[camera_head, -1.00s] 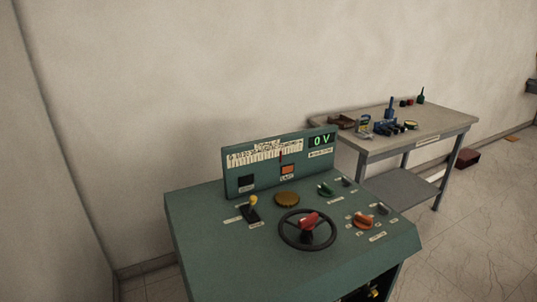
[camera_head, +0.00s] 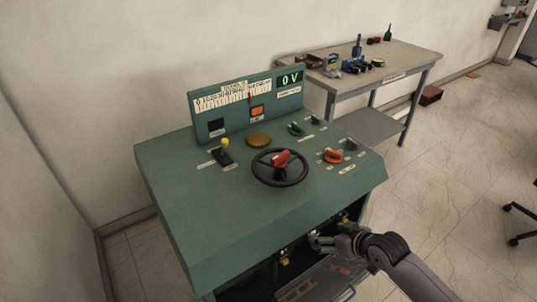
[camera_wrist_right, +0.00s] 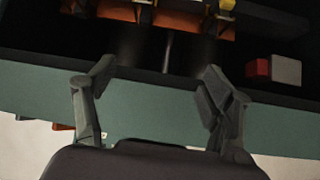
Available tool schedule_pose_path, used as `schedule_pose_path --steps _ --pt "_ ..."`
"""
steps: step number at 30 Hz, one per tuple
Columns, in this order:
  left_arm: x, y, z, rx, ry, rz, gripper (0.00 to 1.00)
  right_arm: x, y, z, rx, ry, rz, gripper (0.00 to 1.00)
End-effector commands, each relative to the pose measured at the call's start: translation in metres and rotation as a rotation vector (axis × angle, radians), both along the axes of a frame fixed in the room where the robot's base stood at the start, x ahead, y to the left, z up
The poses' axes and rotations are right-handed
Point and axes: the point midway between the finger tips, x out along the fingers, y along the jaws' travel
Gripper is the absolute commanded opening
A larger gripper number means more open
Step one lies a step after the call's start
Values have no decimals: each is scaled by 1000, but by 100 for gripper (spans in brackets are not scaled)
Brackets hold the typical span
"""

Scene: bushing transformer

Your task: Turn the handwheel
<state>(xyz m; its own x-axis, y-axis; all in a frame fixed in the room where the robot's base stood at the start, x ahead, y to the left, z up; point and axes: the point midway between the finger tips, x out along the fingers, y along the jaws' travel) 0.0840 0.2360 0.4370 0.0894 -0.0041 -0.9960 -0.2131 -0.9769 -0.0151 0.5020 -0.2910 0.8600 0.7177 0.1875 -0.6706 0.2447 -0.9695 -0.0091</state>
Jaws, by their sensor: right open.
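The handwheel (camera_head: 267,178), a black ring with a red centre piece, sits on the sloped top of the green control console (camera_head: 165,195). My right gripper (camera_head: 318,240) is at the console's front, below the top edge and below the handwheel, by the open lower compartment. In the right wrist view the right gripper (camera_wrist_right: 152,85) is open, with nothing between its fingers, facing the console's green edge and dark interior. The handwheel is not visible in the wrist view. My left gripper is not in view.
The console's display (camera_head: 290,79) reads 0 V. A yellow-tipped lever (camera_head: 225,150), an orange knob (camera_head: 333,155) and a green knob (camera_head: 297,129) sit near the wheel. A grey workbench (camera_head: 405,62) with tools stands behind right. Floor at the right is mostly clear; a dark chair (camera_head: 520,210) shows at the edge.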

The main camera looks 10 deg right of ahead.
Motion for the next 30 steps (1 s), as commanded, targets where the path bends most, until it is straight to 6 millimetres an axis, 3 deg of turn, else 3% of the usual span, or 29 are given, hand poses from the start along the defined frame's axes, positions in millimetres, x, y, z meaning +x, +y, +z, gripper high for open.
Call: schedule_pose_path --steps 1,3,6,10,13,17,30 --pt "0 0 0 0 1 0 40 21 -3 53 8 -88 42 75" --pt "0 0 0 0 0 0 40 37 1 110 39 -176 92 75" --pt "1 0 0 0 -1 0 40 46 9 171 72 -260 152 75" --pt "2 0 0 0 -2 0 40 47 18 214 99 -312 201 75" --pt "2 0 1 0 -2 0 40 48 22 225 109 -325 212 75" --pt "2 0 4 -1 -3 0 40 57 26 223 115 -328 209 75" --pt "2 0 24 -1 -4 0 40 133 65 189 115 -327 209 75"
